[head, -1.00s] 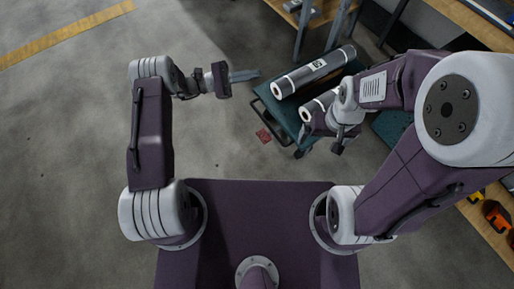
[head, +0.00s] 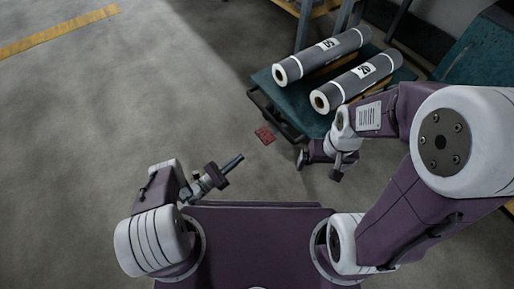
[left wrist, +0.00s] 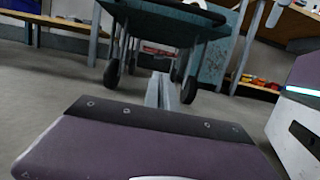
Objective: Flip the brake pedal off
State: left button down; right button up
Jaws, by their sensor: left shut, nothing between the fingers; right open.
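The brake pedal (head: 265,135) is a small red plate low at the near left edge of a teal cart (head: 262,82). Its exact tilt is too small to tell. My left gripper (head: 238,160) is shut and empty, apart from the pedal, below and left of it in the head view. In the left wrist view its fingers (left wrist: 166,92) point toward the cart's underside and wheels; I cannot make out the pedal there.
Two grey rolls, one farther (head: 322,55) and one nearer (head: 357,82), lie on the cart. A wheel (left wrist: 112,72) shows under the cart in the left wrist view. A workbench stands behind. The floor (head: 120,110) to the left is clear.

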pick_arm(q)
jog(key=shift+r, duration=0.1)
jog(key=b+x, duration=0.3)
jog(key=x, duration=0.7)
pick_arm(e)
notch_tip(320, 180, down, 3)
jog(key=shift+r, duration=0.1)
